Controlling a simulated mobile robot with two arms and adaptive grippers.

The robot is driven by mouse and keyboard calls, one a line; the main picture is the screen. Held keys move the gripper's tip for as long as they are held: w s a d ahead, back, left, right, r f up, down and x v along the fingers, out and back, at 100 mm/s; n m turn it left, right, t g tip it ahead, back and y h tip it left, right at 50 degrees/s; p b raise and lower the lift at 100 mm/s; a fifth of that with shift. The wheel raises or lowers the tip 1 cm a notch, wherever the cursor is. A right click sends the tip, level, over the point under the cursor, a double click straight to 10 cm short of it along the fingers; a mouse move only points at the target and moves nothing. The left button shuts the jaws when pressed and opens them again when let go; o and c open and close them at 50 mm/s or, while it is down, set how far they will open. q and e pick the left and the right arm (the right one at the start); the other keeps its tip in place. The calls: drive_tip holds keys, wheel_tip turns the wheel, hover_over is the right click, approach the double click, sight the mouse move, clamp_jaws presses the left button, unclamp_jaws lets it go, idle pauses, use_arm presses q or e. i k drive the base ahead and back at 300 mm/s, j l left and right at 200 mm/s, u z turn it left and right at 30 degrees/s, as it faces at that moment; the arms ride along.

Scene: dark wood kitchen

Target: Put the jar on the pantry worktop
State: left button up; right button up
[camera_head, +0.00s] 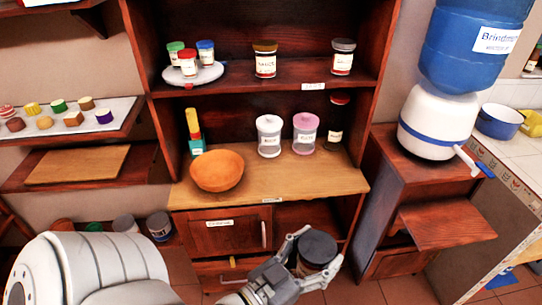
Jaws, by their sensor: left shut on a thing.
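My left gripper (316,262) is shut around a jar with a dark grey lid (318,246). The gripper is at the bottom of the head view, in front of the pantry's lower part. The jar's body is mostly hidden by the fingers and lid. The pantry worktop (330,178) is the light wood surface behind and above the jar in the picture. The jar appears apart from it. My right gripper is not in view.
The worktop's front right part is bare. A side cabinet (400,180) with a blue-bottled water dispenser (437,125) stands to the right.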

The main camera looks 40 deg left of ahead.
sight(283, 182)
drive_tip(key=i+l, duration=0.4)
drive_tip(key=i, duration=0.2)
drive_tip(key=i+l+u, duration=0.25)
drive_tip(key=u, duration=0.15)
drive_tip(key=i+l+u, duration=0.45)
drive_tip(key=j+u, duration=0.1)
drive_tip(key=u, duration=0.75)
drive_tip(key=k, duration=0.05)
